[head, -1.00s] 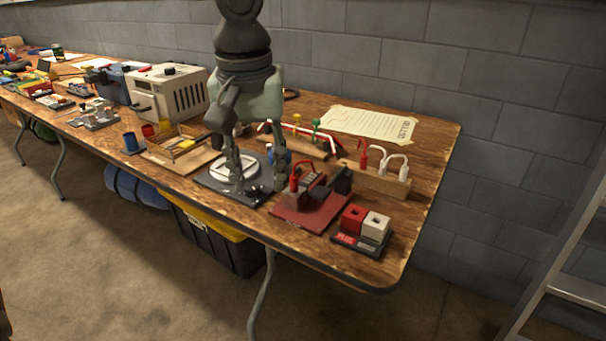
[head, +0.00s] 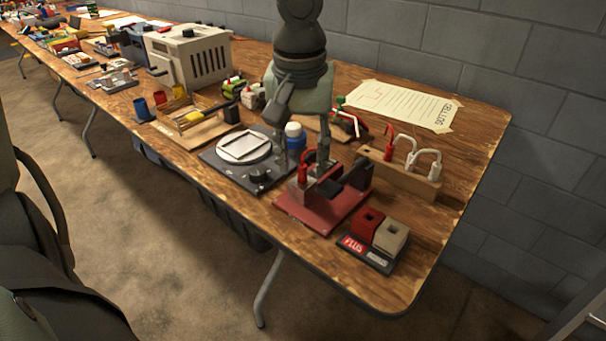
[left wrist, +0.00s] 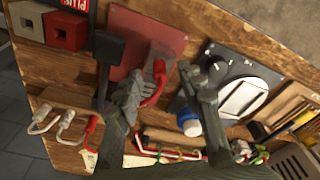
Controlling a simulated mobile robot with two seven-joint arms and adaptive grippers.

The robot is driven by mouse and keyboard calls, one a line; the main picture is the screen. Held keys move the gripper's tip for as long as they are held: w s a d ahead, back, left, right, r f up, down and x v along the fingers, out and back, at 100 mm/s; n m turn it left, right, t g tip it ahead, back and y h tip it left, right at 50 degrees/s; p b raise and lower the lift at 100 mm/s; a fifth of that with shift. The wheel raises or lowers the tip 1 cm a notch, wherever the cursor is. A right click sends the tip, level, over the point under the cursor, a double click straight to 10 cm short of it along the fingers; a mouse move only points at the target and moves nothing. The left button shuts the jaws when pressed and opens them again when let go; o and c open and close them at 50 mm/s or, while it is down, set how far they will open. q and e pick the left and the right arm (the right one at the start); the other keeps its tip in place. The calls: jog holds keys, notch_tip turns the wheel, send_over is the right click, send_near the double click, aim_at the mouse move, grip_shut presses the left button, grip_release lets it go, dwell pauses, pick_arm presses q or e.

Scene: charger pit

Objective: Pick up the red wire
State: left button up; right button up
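A red wire (head: 303,172) stands as a loop on the red-based device (head: 318,212) near the table's right end. The same wire (left wrist: 154,92) shows in the left wrist view, beside one fingertip. Another short red wire (head: 388,138) stands on a wooden block (head: 408,180) beside white wires. My left gripper (head: 301,158) points down at the device, open, its fingers on either side of the first red wire in the picture. In the left wrist view the gripper (left wrist: 173,75) has a clear gap between its fingertips. Contact with the wire cannot be told. My right gripper is not in view.
A black lever (head: 357,175) rises from the device. Bare wood lies at right.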

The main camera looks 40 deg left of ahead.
pick_arm(q)
notch_tip(320, 180, down, 2)
jog(key=shift+w+a, duration=0.1)
jog(key=shift+w, duration=0.05)
grip_shut()
jog(key=shift+r, duration=0.2)
